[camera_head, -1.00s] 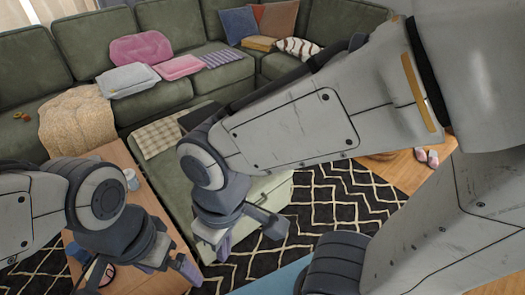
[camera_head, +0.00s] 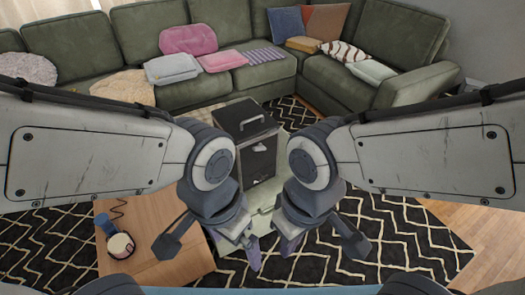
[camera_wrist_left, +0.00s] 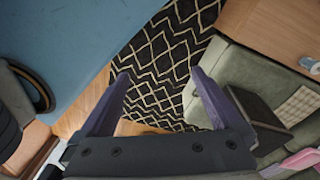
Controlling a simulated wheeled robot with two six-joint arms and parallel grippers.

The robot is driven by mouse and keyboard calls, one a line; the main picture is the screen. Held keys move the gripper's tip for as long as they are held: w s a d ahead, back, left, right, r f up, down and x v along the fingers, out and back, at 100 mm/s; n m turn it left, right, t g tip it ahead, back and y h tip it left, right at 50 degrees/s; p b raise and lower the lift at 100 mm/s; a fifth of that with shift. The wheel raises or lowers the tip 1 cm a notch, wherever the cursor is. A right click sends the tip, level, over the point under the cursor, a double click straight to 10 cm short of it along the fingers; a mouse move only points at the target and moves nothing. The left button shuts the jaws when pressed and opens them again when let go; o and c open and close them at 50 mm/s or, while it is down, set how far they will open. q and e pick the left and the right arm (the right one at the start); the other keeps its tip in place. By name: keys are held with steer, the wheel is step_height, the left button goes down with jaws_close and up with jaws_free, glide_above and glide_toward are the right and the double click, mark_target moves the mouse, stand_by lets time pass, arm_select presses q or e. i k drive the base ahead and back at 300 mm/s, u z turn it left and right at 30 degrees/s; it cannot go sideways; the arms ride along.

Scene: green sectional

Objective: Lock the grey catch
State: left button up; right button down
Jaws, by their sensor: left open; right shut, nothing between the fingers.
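A dark box (camera_head: 243,117) with a handle on its lid stands on the green ottoman, beyond my grippers in the head view. A small light spot on its front (camera_head: 257,148) may be the grey catch. It is too small to tell its position. The box also shows in the left wrist view (camera_wrist_left: 257,105), where no catch can be made out. My left gripper (camera_head: 246,252) is open and empty, in front of the box and apart from it. Its spread purple fingers show in the left wrist view (camera_wrist_left: 160,85). My right gripper (camera_head: 287,245) is shut and empty, just to the right.
The green sectional (camera_head: 150,45) with cushions runs along the back. A patterned rug (camera_head: 390,240) covers the floor. Open floor lies at the lower right.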

mark_target(260, 147)
steer(key=k, duration=0.6)
steer(key=u, duration=0.75)
steer(key=i, duration=1.05)
steer(key=z, duration=0.45)
